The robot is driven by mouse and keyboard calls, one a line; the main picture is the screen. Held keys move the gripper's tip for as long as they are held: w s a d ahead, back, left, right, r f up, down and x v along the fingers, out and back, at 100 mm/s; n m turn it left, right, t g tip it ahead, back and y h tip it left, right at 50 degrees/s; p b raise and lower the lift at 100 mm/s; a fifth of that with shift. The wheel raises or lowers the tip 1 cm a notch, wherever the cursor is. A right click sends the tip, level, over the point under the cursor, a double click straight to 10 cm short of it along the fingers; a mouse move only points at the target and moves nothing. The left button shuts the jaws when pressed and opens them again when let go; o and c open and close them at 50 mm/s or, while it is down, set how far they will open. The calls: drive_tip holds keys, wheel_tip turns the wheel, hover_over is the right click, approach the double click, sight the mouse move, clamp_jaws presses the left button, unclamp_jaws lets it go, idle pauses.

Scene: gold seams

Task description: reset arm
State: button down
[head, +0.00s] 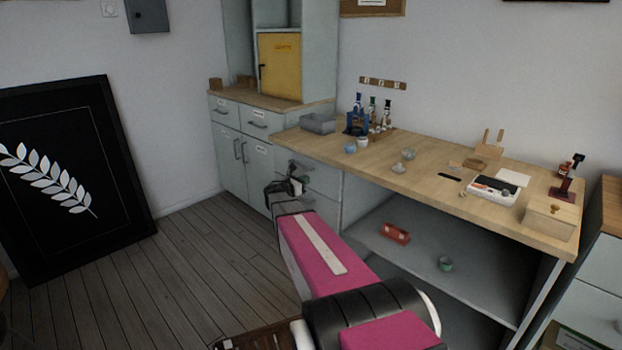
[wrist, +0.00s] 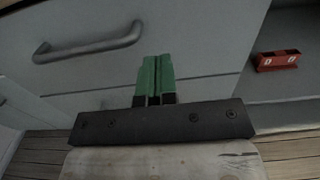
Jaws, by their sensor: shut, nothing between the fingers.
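My arm reaches out from the bottom of the head view, pink with a white stripe. My gripper (head: 298,183) is at its far end, in front of the drawers under the left part of the workbench (head: 395,178). In the wrist view, my gripper (wrist: 155,62) shows two green fingers side by side, shut with nothing between them. A grey drawer front with a bar handle (wrist: 90,45) is behind and to the left of the fingers. Whether the fingertips touch the drawer front cannot be told.
A red box (head: 396,233) and a green cup (head: 445,264) sit on the shelf under the workbench; the red box (wrist: 277,60) also shows in the wrist view. Bottles (head: 372,112), a grey tray (head: 318,123) and small items stand on the bench top.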

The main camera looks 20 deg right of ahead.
drive_tip(key=v, duration=0.8)
drive_tip(key=s+a+f+m+g+y, duration=0.2)
drive_tip(key=s+f+m+g+y, duration=0.15)
drive_tip(key=s+m, duration=0.3)
drive_tip(key=s+a+f+m+g+y, duration=0.1)
drive_tip(key=s+f+m+g+y, duration=0.1)
drive_tip(key=s+f+m+y, duration=0.4)
drive_tip(key=s+a+f+m+g+y, duration=0.1)
drive_tip(key=s+a+f+m+y, duration=0.1)
drive_tip(key=s+a+m+y, duration=0.5)
drive_tip(key=s+a+m, duration=0.3)
drive_tip(key=s+a, duration=0.3)
drive_tip(key=shift+s+f, duration=0.35)
drive_tip(key=shift+f, duration=0.05)
drive_tip(key=shift+a+g, duration=0.1)
drive_tip(key=shift+g, duration=0.15)
